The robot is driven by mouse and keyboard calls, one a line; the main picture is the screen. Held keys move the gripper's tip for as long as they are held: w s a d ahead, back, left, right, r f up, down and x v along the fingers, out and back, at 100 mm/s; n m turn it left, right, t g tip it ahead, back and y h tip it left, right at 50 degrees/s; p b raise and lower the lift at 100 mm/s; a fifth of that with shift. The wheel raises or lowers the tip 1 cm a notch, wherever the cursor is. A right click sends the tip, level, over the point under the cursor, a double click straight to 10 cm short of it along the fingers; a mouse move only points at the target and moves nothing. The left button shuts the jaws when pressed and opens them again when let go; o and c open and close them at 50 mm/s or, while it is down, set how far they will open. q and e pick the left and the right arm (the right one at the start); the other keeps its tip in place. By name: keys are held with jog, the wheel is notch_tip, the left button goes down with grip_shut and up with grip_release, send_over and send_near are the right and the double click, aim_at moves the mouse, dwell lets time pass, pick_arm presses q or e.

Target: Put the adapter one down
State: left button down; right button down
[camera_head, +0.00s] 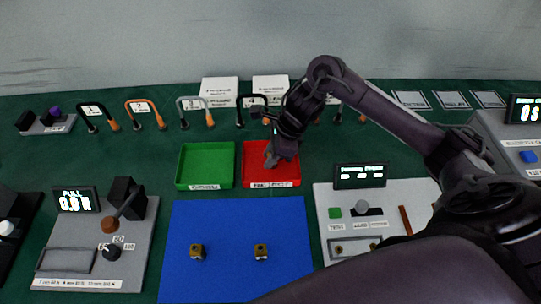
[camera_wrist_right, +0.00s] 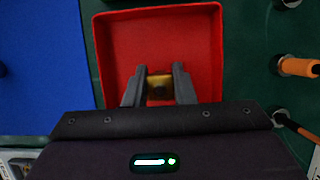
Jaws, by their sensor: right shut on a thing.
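My right gripper (camera_head: 272,160) is over the red tray (camera_head: 293,172), which has a white label on its front edge. In the right wrist view its two fingers (camera_wrist_right: 159,88) are shut on a small brass-coloured adapter (camera_wrist_right: 159,80) with a dark round centre. The red tray floor (camera_wrist_right: 150,38) shows behind the adapter. I cannot tell whether the adapter touches the floor. Two similar brass adapters, one on the left (camera_head: 198,251) and one on the right (camera_head: 261,251), sit on the blue mat (camera_head: 230,220). My left gripper is not in view.
A green tray (camera_head: 207,160) stands left of the red one. Several cables with handles (camera_head: 140,107) line the back. A pull tester (camera_head: 97,240) is at the left, and a grey test panel (camera_head: 345,225) at the right. The blue mat has free room.

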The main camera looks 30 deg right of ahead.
jog(key=c, duration=1.2)
grip_release()
jog(key=p+v, duration=0.1)
jog(key=v, duration=1.1)
jog(key=shift+s+p, duration=0.1)
jog(key=shift+p, duration=0.3)
